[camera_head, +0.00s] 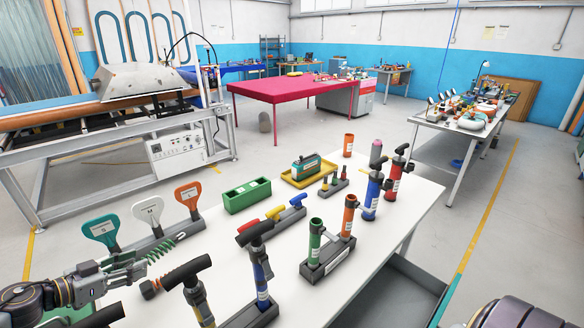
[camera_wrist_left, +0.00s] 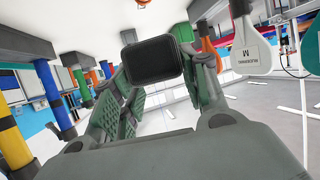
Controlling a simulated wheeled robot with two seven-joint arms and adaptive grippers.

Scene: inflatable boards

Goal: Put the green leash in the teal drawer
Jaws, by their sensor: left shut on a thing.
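The green leash (camera_head: 165,248) is a coiled green cord at the left of the white table in the head view. My left gripper (camera_head: 135,268) is shut at the coil's near end, close to the rack of fins. In the left wrist view, a dark block-shaped end piece (camera_wrist_left: 152,60) sits between the fingertips; the green coil cannot be made out there. The teal drawer (camera_head: 443,300) is at the table's right side, below the top, and stands pulled open with a grey inside. My right gripper is not in view.
Fins with teal, white and orange handles (camera_head: 148,212) stand in a grey rack beside the left gripper. Several upright pumps (camera_head: 371,190), a green box (camera_head: 247,195) and a yellow tray (camera_head: 330,172) crowd the table. Bare white tabletop (camera_head: 385,238) lies near the right edge.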

